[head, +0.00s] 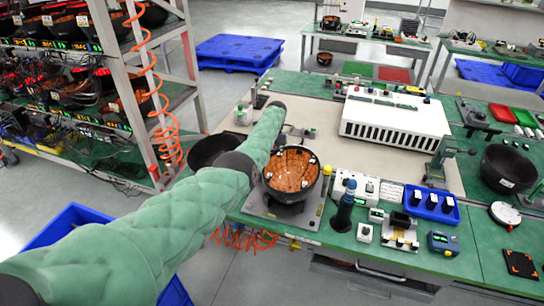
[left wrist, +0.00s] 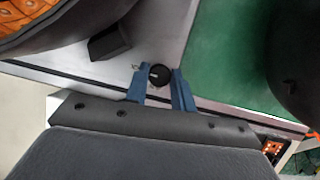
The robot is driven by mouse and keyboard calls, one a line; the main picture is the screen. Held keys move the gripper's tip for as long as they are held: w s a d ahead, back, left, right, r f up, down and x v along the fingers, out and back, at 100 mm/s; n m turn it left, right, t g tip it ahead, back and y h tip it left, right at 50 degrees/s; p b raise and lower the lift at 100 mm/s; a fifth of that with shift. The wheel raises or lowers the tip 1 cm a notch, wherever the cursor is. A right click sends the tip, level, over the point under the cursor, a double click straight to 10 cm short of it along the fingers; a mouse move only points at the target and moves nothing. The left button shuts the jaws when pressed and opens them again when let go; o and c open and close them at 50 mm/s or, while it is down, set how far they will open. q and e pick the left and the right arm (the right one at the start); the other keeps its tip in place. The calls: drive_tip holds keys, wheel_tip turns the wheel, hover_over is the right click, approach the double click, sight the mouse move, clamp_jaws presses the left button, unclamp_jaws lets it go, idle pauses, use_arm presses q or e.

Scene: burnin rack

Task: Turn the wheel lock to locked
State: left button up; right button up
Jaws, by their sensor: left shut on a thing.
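In the left wrist view a small round black knob (left wrist: 159,74) with a short pale mark sits at the grey plate's edge; I take it for the wheel lock. The blue fingers of my left gripper (left wrist: 161,82) are on either side of it, shut on it. Whether the lock stands at locked cannot be read. In the head view my left forearm reaches past the dark round shell with a copper-coloured inside (head: 291,170), and it hides the gripper and the knob. My right gripper is not in view.
The shell stands on a grey plate (head: 264,208) at the bench's front edge. A black block (left wrist: 110,42) lies near the knob. A white slotted unit (head: 396,118) stands behind.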

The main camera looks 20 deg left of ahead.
use_arm(q)
drive_tip(key=shift+w+r, duration=0.1)
drive_tip(key=shift+r, duration=0.05)
drive_tip(key=o, duration=1)
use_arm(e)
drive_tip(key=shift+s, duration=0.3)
use_arm(q)
drive_tip(key=shift+w+r, duration=0.15)
drive_tip(key=shift+r, duration=0.05)
drive_tip(key=b+v, duration=0.3)
drive_tip(key=v, duration=0.4)
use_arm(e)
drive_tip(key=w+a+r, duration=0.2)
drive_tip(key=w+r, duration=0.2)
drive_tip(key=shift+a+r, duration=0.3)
use_arm(q)
drive_tip(key=shift+r, duration=0.15)
